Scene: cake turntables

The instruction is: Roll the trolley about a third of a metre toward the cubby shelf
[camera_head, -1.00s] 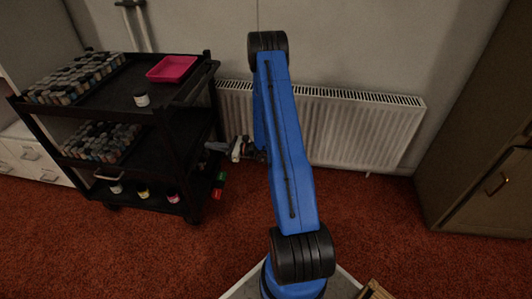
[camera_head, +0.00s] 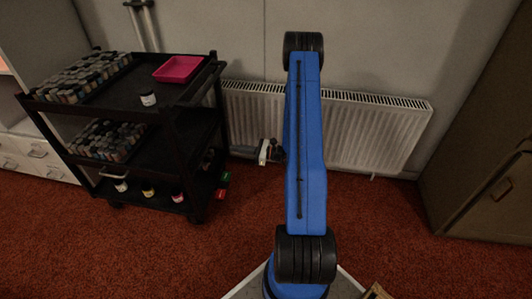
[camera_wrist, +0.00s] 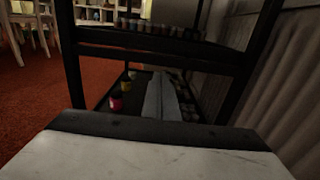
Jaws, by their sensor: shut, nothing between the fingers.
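The black trolley (camera_head: 120,94) stands at the left in the head view, with paint pots on its shelves. My gripper (camera_head: 265,152) is to the right of the trolley, in front of the radiator and apart from the trolley, partly hidden by my blue arm. In the wrist view my gripper (camera_wrist: 158,76) is shut and empty and points toward the trolley's end frame (camera_wrist: 150,50). A shelf unit with small items (camera_wrist: 96,12), possibly the cubby shelf, shows far off beyond the trolley at the top left.
A pink tray (camera_head: 178,69) and a jar (camera_head: 148,99) sit on the trolley's top. A radiator (camera_head: 370,130) runs along the wall behind my arm. A brown cabinet (camera_head: 485,190) stands at the right. Red carpet (camera_head: 130,250) in front is clear.

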